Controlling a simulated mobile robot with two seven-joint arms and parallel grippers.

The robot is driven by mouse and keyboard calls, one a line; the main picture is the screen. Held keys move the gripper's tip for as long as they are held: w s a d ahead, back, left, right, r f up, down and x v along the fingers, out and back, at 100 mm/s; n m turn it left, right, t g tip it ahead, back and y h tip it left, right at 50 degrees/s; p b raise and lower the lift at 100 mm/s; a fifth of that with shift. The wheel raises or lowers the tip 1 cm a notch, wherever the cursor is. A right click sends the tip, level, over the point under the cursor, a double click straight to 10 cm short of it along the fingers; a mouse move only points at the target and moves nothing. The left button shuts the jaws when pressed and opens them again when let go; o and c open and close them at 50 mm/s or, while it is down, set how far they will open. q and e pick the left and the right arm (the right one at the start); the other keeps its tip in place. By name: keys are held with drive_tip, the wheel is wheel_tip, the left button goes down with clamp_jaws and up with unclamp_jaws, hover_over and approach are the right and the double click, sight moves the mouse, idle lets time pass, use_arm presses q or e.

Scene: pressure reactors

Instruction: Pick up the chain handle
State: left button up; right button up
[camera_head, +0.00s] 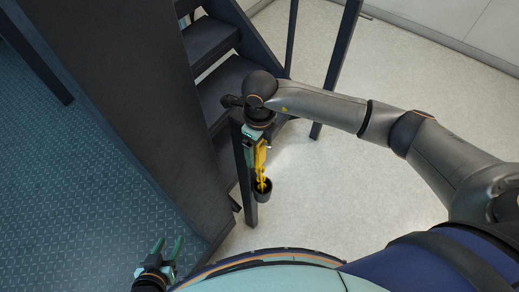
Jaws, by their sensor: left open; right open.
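A yellow chain-like strip (261,160) hangs beside a dark upright post near the middle of the head view. A small black cup-shaped piece (263,190) is at its lower end. I take this to be the chain handle. My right gripper (254,146) reaches in from the right and points down at the top of the yellow strip, with teal fingers right next to it. It is open; whether the strip lies between the fingers is unclear. My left gripper (168,251) is open and empty at the bottom left, well apart from the chain, over the blue floor.
Dark stairs (213,38) with posts and rails rise behind the chain. A large dark beam (140,90) stands between the blue patterned floor (80,190) and the chain. The pale floor (345,190) to the right is clear.

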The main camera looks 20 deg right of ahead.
drive_tip(key=shift+f, duration=0.1)
drive_tip(key=shift+c, duration=0.2)
clamp_jaws()
idle(0.5)
